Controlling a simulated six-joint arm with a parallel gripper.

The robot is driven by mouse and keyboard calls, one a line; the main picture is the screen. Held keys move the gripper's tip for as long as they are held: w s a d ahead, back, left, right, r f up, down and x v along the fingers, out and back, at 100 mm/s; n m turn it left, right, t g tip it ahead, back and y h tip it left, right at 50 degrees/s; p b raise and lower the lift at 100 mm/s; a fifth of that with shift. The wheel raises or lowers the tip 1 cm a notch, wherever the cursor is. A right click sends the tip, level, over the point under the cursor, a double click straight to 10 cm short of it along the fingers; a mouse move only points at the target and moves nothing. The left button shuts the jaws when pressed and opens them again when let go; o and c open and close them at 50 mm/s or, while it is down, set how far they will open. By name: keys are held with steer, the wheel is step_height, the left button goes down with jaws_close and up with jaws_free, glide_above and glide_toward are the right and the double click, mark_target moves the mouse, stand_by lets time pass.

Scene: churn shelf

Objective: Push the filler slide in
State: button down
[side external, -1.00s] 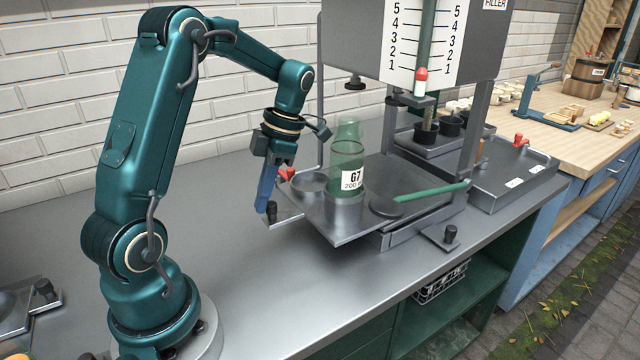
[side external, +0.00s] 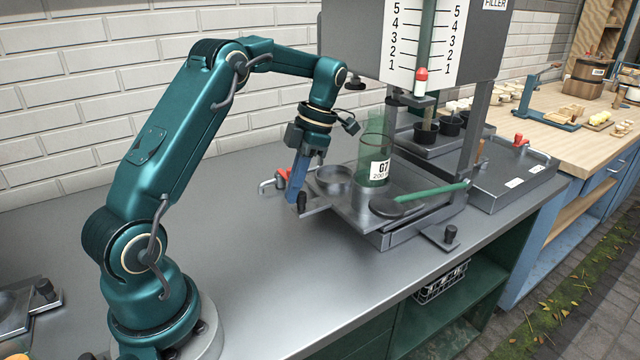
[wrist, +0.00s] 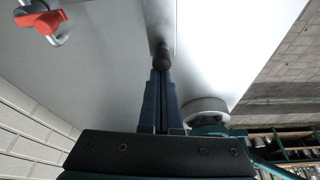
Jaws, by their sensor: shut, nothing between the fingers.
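The filler slide (side external: 346,205) is a grey metal plate with a black knob (side external: 302,200) at its near left end. It carries a clear green glass jar labelled G7 (side external: 379,168) and an empty round holder (side external: 334,182). My gripper (side external: 298,205) is shut, empty and pointing down at the knob. In the wrist view my closed fingertips (wrist: 160,72) lie right against the black knob (wrist: 161,54); firm contact is hard to confirm. The jar stands upright, left of the filler's nozzle (side external: 420,78).
The filler frame with its scale panel (side external: 424,45) stands behind the slide. A red-handled clamp (side external: 283,177) sits left of the slide, also seen in the wrist view (wrist: 40,22). A green-handled lever (side external: 432,193) lies on the right.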

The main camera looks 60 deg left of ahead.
steer(key=shift+v, duration=2.5)
steer(key=s+a+r+m+t+h, duration=0.2)
steer(key=s+a+r+m+t, duration=0.3)
steer(key=s, duration=0.4)
steer(key=shift+n+t, duration=0.6)
steer(key=shift+n, duration=0.1)
steer(key=shift+w+d+f, duration=0.55)
steer(key=shift+w+f, duration=0.45)
steer(key=shift+f, duration=0.6)
steer(key=shift+w+d+f, duration=0.6)
steer(key=shift+w+f, duration=0.4)
steer(key=shift+f, duration=0.65)
steer(key=shift+w+d+f, duration=0.55)
steer(key=shift+w+f, duration=0.45)
steer(key=shift+f, duration=0.6)
